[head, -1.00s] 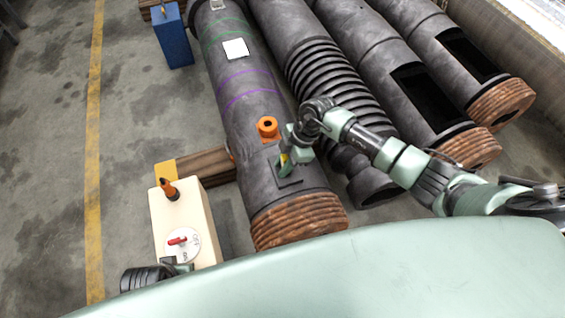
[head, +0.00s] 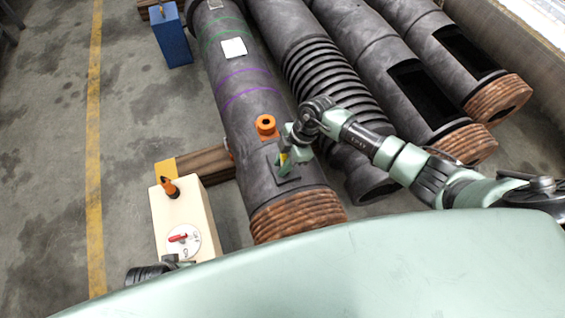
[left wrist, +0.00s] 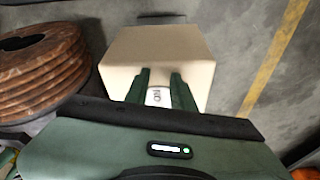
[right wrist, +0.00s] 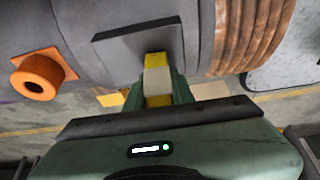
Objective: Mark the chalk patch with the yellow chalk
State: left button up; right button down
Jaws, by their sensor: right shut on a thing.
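The chalk patch (head: 290,174) is a dark square plate on the near end of the leftmost grey barrel; it also shows in the right wrist view (right wrist: 120,43). My right gripper (head: 289,157) is shut on the yellow chalk (right wrist: 155,61), a yellow stick with a pale band. The chalk's far end overlaps the patch near one edge; I cannot tell whether it touches. No yellow mark shows on the visible part of the patch. My left gripper (left wrist: 160,84) is open and empty, its fingers apart before the dial face of a cream box (left wrist: 190,50).
An orange fitting (head: 266,126) stands on the barrel just beyond the patch. The cream box (head: 200,212) carries a red-handled dial (head: 183,239) and an orange-black tool (head: 169,187). A blue box (head: 174,42) stands farther back. Other barrels lie right; the left floor is clear.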

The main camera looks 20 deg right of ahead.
jog(key=shift+s+f+p, duration=0.15)
jog(key=shift+s+p, duration=0.3)
jog(key=shift+s, duration=0.05)
dwell(0.5)
jog(key=shift+s+a, duration=0.2)
jog(key=shift+a, duration=0.1)
jog(key=shift+w+a, duration=0.1)
jog(key=shift+w, duration=0.05)
jog(key=shift+w+f, duration=0.1)
jog(key=shift+w, duration=0.05)
jog(key=shift+w+d, duration=0.25)
jog(key=shift+w, duration=0.15)
jog(key=shift+w+d+f, duration=0.1)
jog(key=shift+w, duration=0.4)
jog(key=shift+w, duration=0.1)
jog(key=shift+w+d+f, duration=0.1)
jog(key=shift+w+d, duration=0.05)
jog(key=shift+w, duration=0.3)
jog(key=shift+w, duration=0.1)
